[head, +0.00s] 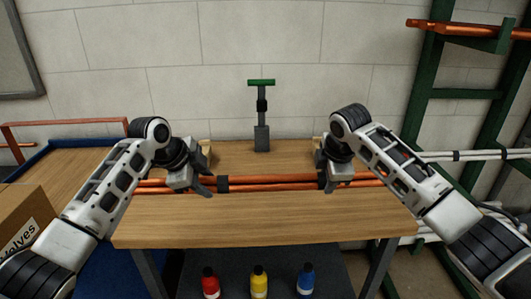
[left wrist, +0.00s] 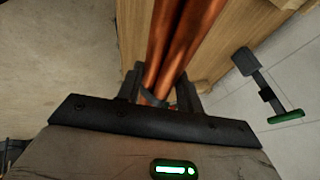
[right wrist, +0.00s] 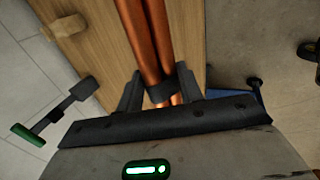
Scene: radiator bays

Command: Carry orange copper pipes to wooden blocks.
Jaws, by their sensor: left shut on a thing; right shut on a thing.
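A bundle of orange copper pipes (head: 270,180) runs left to right across the wooden table, bound with dark bands. My left gripper (head: 192,184) is shut on its left part; the pipes (left wrist: 182,45) pass between its fingers in the left wrist view. My right gripper (head: 332,178) is shut on its right part; the pipes (right wrist: 150,40) pass between its fingers in the right wrist view. A wooden block (head: 206,150) shows behind my left gripper, and another (right wrist: 68,26) lies on the table. Whether the pipes touch the table is unclear.
A green-handled tool (head: 262,115) stands at the table's back edge (head: 230,150). Red (head: 210,284), yellow (head: 259,282) and blue (head: 305,280) bottles stand below the front. A green rack (head: 420,110) with pipes is at right, a cardboard box (head: 28,225) at left.

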